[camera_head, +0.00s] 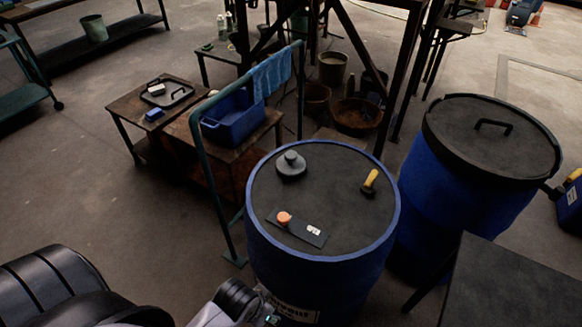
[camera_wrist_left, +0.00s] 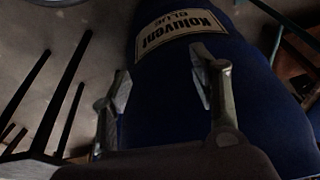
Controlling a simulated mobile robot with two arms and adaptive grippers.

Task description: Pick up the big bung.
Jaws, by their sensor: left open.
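The big bung, a dark grey stepped plug with a round knob (camera_head: 291,165), sits on the top of the blue drum (camera_head: 389,232) towards its back left. A smaller orange bung (camera_head: 284,218) sits on a dark strip on the same top. My left gripper (camera_wrist_left: 163,82) is open and empty, its two fingers pointing at the drum's labelled side in the left wrist view. In the head view only part of my left arm shows at the bottom, below and in front of the drum, well apart from the bung. My right gripper is not in view.
The dark strip (camera_head: 297,227) carries a small white label. A yellow-handled tool (camera_head: 370,181) lies at the drum top's right. A second blue drum with a black handled lid (camera_head: 491,136) stands to the right. A green rail with a blue towel (camera_head: 271,73) stands behind left.

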